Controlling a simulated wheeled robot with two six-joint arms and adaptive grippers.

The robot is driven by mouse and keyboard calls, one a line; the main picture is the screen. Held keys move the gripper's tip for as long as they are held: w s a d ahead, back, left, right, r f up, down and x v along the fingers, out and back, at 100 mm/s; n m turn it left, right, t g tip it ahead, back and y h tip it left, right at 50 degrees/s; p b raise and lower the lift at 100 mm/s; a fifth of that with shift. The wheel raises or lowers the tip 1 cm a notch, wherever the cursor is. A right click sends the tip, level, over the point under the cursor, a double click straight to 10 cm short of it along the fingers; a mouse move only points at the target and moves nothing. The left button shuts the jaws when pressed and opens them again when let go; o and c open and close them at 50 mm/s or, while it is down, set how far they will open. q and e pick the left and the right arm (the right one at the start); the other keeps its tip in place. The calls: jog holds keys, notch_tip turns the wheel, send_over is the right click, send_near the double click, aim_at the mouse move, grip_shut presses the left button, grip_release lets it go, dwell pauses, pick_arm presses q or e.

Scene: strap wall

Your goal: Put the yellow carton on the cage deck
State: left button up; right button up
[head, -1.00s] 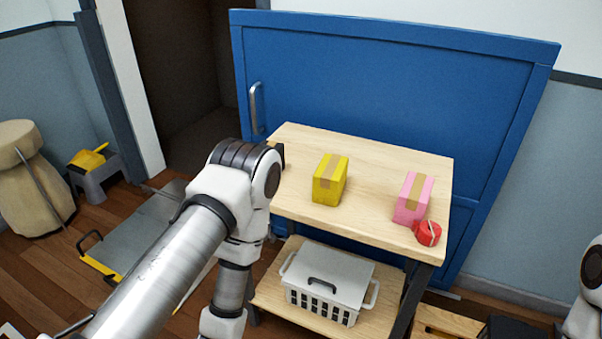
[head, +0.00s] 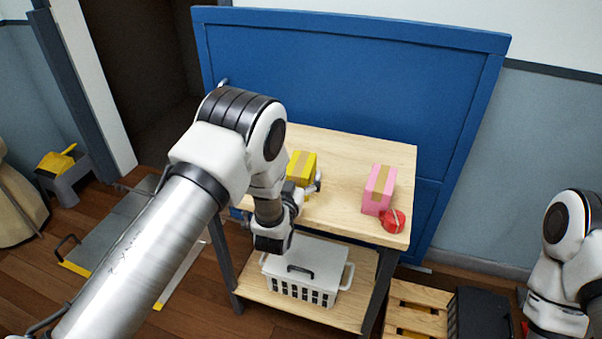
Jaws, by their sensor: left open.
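The yellow carton (head: 302,159) with a tan tape strip stands on the left part of the wooden table top. My left gripper (head: 314,186) is open at the carton's near side, its fingers beside the lower part of the carton; I cannot tell whether they touch it. My left arm and gripper hide part of the carton. A flat grey deck (head: 118,222) with yellow edge marks lies low on the floor at left, partly behind my left arm; I cannot tell for sure that it is the cage deck. My right arm shows at the right edge, its gripper out of view.
A pink carton (head: 379,189) and a red strap roll (head: 392,220) stand at the right of the table top (head: 350,228). A lidded white basket (head: 303,274) sits on the lower shelf. A wooden pallet (head: 416,311) and a black box (head: 480,314) are at lower right.

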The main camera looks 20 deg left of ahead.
pick_arm(q)
jog(key=shift+w+f, duration=0.1)
jog(key=shift+w, duration=0.65)
jog(key=c, duration=1.6)
jog(key=shift+r, duration=0.6)
jog(key=shift+c, duration=0.2)
notch_tip(320, 180, up, 2)
jog(key=shift+r, duration=0.1)
jog(key=s+d+r+p, duration=0.1)
jog(key=s+d+p, duration=0.1)
jog(key=s+p, duration=0.45)
jog(key=s+d+r+p, duration=0.15)
jog(key=s+p, duration=0.25)
jog(key=s, duration=0.5)
jog(key=a+r, duration=0.1)
jog(key=a+r+h, duration=0.1)
jog(key=shift+s+a+r+m, duration=0.25)
jog(key=shift+a+r+m, duration=0.05)
